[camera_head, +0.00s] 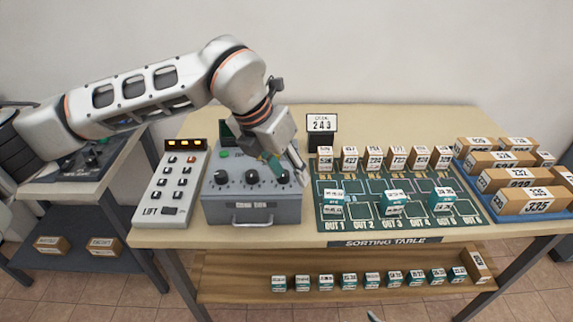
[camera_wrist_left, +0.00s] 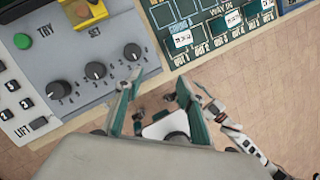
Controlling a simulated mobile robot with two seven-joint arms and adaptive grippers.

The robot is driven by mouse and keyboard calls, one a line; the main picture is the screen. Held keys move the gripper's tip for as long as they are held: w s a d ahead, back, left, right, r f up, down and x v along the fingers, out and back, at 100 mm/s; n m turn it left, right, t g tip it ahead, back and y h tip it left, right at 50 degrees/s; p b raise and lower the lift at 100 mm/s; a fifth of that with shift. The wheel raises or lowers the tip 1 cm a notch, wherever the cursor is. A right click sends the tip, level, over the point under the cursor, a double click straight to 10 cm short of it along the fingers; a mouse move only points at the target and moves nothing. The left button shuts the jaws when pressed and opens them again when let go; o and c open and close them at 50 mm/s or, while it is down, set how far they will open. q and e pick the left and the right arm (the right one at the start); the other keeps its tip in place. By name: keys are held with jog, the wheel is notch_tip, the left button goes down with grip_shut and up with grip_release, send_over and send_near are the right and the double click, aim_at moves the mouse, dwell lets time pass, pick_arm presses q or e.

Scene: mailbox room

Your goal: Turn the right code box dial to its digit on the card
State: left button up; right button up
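The grey code box (camera_head: 252,209) stands on the table with three black dials in a row. The right dial (camera_head: 283,177) also shows in the wrist view (camera_wrist_left: 132,52); its pointer direction is too small to read surely. The code card (camera_head: 321,124) behind reads 243. My left gripper (camera_head: 287,172) is at the box's right end, its fingers around the right dial's area in the head view. In the wrist view its fingers (camera_wrist_left: 160,80) are apart and empty, with the dial beyond the left finger. A teal tip of my right gripper (camera_head: 374,317) shows at the bottom edge.
A LIFT keypad (camera_head: 168,190) stands left of the box. The green sorting mat (camera_head: 345,222) with small boxes lies close on the right, then a blue tray (camera_head: 478,190) of parcels. A shelf (camera_head: 240,275) with small boxes is below.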

aim_at(283, 176)
pick_arm(q)
jog(key=w+a+r+t+y, duration=0.1)
jog(key=w+a+r, duration=0.1)
jog(key=w+a, duration=0.15)
jog(key=shift+n, duration=0.3)
jog(key=p+x, duration=0.1)
jog(key=x, duration=0.6)
jog(key=shift+w+d+f, duration=0.1)
jog(key=shift+d+f, duration=0.1)
jog(key=shift+d, duration=0.05)
jog(key=c, duration=1.1)
